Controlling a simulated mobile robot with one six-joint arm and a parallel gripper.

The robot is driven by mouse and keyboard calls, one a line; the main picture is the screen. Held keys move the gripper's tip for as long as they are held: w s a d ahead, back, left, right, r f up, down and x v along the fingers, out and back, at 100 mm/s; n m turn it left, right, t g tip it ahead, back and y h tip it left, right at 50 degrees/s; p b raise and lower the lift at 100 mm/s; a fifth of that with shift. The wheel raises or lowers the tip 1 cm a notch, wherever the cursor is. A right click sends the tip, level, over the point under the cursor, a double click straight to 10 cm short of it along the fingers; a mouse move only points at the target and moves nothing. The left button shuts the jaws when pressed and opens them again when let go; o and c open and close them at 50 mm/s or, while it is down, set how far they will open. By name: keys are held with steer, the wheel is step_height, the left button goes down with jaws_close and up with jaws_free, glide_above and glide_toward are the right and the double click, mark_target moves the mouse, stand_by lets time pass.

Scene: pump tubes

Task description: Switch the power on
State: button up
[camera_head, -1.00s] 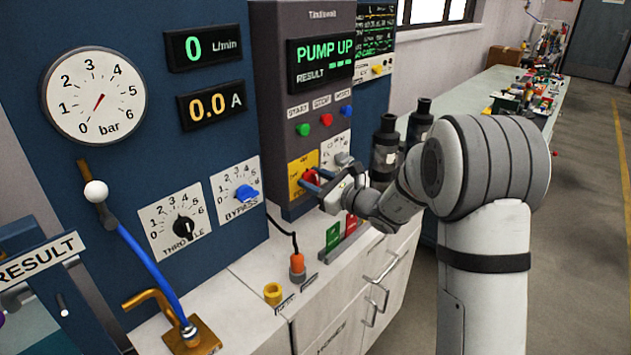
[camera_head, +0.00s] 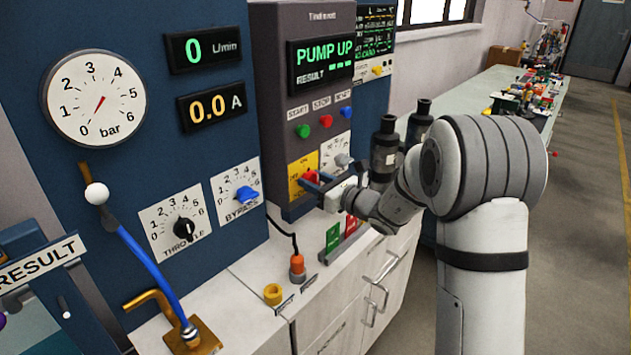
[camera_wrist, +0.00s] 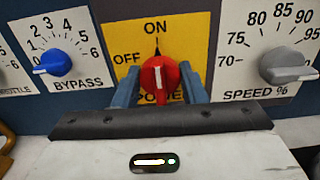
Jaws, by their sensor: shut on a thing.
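The red power knob (camera_wrist: 158,75) sits on a yellow plate (camera_wrist: 118,36) marked ON, OFF and POWER. Its white line stands about upright, toward ON. My gripper (camera_wrist: 160,88) is shut on the knob, with one blue finger on each side. In the head view my gripper (camera_head: 316,182) reaches the yellow plate (camera_head: 296,168) on the grey panel from the right. There the knob (camera_head: 311,175) is partly hidden by the fingers.
The blue BYPASS knob (camera_wrist: 52,62) is left of my gripper and the grey SPEED knob (camera_wrist: 287,65) is right. Black bottles (camera_head: 384,150) stand beside my wrist. START, STOP and RESET buttons (camera_head: 326,121) are above. The display (camera_head: 322,55) reads PUMP UP.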

steer(key=o, duration=1)
steer(key=b+v, duration=0.1)
steer(key=v, duration=0.6)
steer(key=shift+s+d, duration=0.3)
